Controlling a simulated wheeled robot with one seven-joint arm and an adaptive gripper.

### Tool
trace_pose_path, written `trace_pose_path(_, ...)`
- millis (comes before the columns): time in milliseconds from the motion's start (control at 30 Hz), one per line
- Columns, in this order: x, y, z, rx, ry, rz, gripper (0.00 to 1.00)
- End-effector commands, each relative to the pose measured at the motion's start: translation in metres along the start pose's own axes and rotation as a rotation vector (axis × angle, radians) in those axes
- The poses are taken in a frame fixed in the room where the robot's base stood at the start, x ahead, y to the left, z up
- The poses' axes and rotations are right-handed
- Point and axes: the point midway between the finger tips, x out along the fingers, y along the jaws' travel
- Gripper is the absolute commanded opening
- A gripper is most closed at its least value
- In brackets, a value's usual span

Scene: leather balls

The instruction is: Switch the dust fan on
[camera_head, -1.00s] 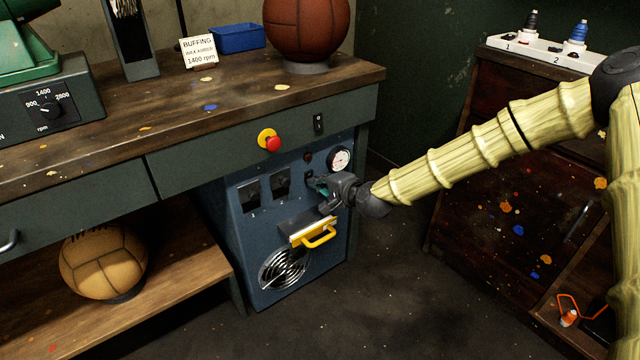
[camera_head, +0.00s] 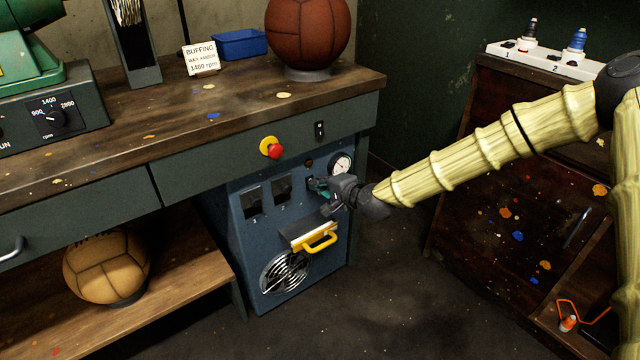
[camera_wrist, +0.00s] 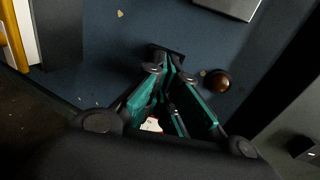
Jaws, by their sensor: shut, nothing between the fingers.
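The blue dust fan cabinet (camera_head: 300,217) stands under the right end of the workbench. Its front has a round fan grille (camera_head: 285,272), a gauge (camera_head: 341,163), two dark square panels and a yellow-handled drawer (camera_head: 320,238). A small dark switch (camera_wrist: 165,55) sits on the blue panel near a brown round lamp (camera_wrist: 217,81); the lamp also shows in the head view (camera_head: 309,163). My gripper (camera_head: 318,186) is shut and empty, its fingertips (camera_wrist: 170,68) at the switch. The fingers partly cover the switch, so its position and any contact are unclear.
A red mushroom button (camera_head: 276,152) on a yellow base and a black rocker switch (camera_head: 320,130) are on the bench front above. The yellow drawer handle juts out just below my gripper. A dark cabinet (camera_head: 470,180) stands right; the floor between is clear.

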Motion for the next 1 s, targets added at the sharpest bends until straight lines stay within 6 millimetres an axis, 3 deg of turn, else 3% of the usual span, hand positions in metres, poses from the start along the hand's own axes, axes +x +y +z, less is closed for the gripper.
trace_pose_path(267,-0.026,0.002,0.000,0.000,-0.008,0.001,0.00)
trace_pose_path(700,-0.102,-0.003,0.000,-0.001,-0.009,0.000,0.00)
trace_pose_path(1000,-0.124,-0.002,0.001,-0.003,-0.011,0.000,0.00)
